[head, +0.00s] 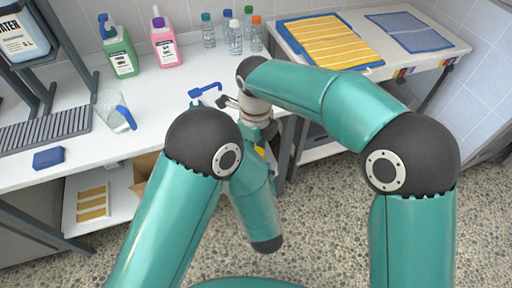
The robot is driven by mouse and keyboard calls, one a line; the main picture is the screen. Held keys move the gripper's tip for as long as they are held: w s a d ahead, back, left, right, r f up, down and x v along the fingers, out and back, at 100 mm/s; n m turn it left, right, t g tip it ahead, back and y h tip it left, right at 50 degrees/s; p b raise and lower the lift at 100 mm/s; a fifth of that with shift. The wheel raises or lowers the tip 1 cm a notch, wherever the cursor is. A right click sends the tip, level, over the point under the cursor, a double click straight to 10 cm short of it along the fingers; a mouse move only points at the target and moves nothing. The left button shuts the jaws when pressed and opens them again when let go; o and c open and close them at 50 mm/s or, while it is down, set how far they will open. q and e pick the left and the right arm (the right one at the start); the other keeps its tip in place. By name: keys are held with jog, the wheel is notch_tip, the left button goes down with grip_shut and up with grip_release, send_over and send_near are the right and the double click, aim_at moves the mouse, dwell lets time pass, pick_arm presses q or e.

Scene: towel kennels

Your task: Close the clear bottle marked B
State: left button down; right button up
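Several small clear bottles stand in a group at the back of the white bench. Dark gripper parts (228,102) show beside this wrist. My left arm's elbow and links hide much of the area; I cannot make out its gripper clearly.
A green spray bottle (120,52) and a pink bottle (164,40) stand at the back wall. A blue tool (205,89), a clear jug (115,112) and a blue block (48,158) are on the bench. A yellow striped towel (328,40) lies on the right table.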

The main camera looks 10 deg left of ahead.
jog(key=o, duration=0.4)
jog(key=shift+c, duration=0.2)
jog(key=shift+r, duration=2.3)
jog(key=shift+c, duration=0.4)
